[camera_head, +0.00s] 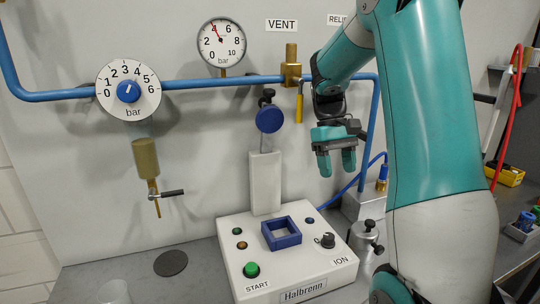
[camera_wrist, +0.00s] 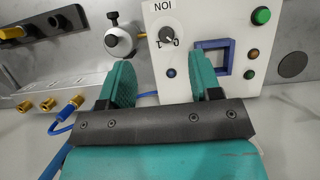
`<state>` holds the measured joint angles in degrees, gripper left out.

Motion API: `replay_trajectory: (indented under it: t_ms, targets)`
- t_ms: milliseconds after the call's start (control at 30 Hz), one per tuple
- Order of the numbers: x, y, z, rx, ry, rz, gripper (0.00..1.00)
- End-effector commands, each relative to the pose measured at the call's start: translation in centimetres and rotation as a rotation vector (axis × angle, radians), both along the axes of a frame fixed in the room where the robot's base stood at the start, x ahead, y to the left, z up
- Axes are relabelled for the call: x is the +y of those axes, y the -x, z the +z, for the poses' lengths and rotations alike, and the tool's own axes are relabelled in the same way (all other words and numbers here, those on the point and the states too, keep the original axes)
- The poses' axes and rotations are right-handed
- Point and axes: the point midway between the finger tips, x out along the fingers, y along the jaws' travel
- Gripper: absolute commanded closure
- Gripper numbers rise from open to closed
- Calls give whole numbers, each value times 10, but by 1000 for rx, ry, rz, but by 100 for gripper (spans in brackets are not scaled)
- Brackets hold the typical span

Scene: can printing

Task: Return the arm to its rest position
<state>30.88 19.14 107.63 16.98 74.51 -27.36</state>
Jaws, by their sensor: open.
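My gripper (camera_head: 336,163) hangs from my teal arm above the right back part of the white machine marked Halbrenn (camera_head: 240,285). Its two teal fingers point down, apart, with nothing between them. In the wrist view my gripper (camera_wrist: 165,85) shows the same two spread fingers, empty, with the machine's panel beyond them. The gripper appears clear of the machine and of the wall fittings. My arm covers the right middle of the head view and hides part of the wall and bench behind it.
A blue pipe (camera_head: 210,84) runs along the wall with a pressure dial (camera_head: 128,91), a gauge (camera_head: 222,43) and a yellow-handled valve (camera_head: 299,105) near my arm. The machine bears a blue square frame (camera_head: 281,233) and a green button (camera_head: 251,269). A dark disc (camera_head: 171,263) lies on the bench.

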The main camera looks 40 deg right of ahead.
Motion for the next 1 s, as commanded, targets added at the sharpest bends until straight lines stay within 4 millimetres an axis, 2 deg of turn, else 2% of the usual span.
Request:
replay_trajectory:
  t_ms: [233, 333, 367, 467, 533, 600, 700, 833, 900, 1000]
  targets:
    - [5, -2, 0, -7, 2, 15, 42]
    - [30, -8, 1, -47, 9, 93, 42]
    - [43, -11, 1, -67, 11, 130, 42]
    - [104, -16, 1, -169, 3, 298, 42]
    - [159, -10, 0, -262, -28, 435, 42]
    - [211, 5, -1, -349, -79, 552, 42]
    - [274, 36, -3, -451, -175, 686, 42]
    - [327, 80, -5, -530, -296, 796, 42]
    - [343, 97, -5, -552, -343, 830, 42]
    - [355, 111, -5, -567, -383, 853, 42]
